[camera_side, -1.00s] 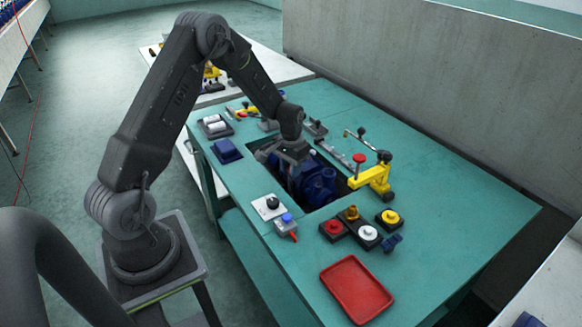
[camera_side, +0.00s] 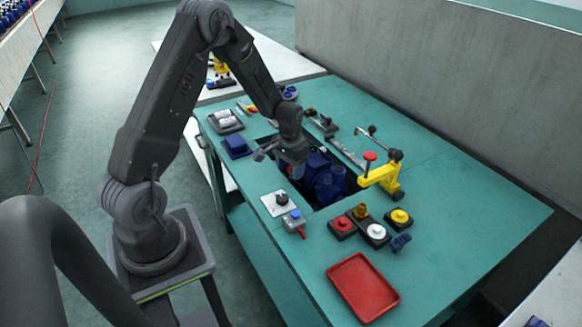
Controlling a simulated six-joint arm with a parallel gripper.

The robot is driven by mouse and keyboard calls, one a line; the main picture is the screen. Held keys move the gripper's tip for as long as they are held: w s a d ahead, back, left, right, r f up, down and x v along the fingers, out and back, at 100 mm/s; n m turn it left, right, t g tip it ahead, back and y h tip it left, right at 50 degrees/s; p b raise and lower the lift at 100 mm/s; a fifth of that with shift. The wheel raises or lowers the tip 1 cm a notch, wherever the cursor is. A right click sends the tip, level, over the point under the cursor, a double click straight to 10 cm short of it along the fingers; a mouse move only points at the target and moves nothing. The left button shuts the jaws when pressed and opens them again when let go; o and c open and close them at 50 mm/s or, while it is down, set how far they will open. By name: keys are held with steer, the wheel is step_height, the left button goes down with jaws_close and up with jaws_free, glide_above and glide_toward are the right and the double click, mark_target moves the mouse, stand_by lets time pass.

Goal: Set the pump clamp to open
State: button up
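The pump (camera_side: 324,180) is blue and sits in a dark rectangular opening in the green bench top. A yellow clamp (camera_side: 380,178) with a red knob and a dark end stands at the right edge of this opening. My gripper (camera_side: 284,164) hangs over the left part of the opening, beside the pump and apart from both the yellow clamp and the black knob. Its fingers are too small and dark to show whether they are open.
Red, white and yellow buttons (camera_side: 376,231) on dark bases stand in front of the opening. A small grey box with a blue top (camera_side: 293,218) is beside the black knob. An empty red tray (camera_side: 362,288) lies at the front. The bench's right side is clear.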

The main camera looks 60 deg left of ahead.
steer(key=shift+r, duration=0.1)
step_height(320, 180, up, 14)
stand_by(0.5)
steer(key=shift+f, duration=0.2)
steer(key=s+d+r+m+t, duration=0.1)
steer(key=s+d+r, duration=0.2)
steer(key=d+r, duration=0.2)
steer(key=s+d+r+t, duration=0.1)
steer(key=s+d+r, duration=0.2)
steer(key=d+r, duration=0.25)
steer(key=s+d+r+m+t, duration=0.2)
steer(key=s+d+r+t, duration=0.1)
steer(key=s+d, duration=0.6)
steer(key=shift+s+t, duration=0.3)
steer(key=shift+s, duration=1.55)
steer(key=shift+d, duration=0.1)
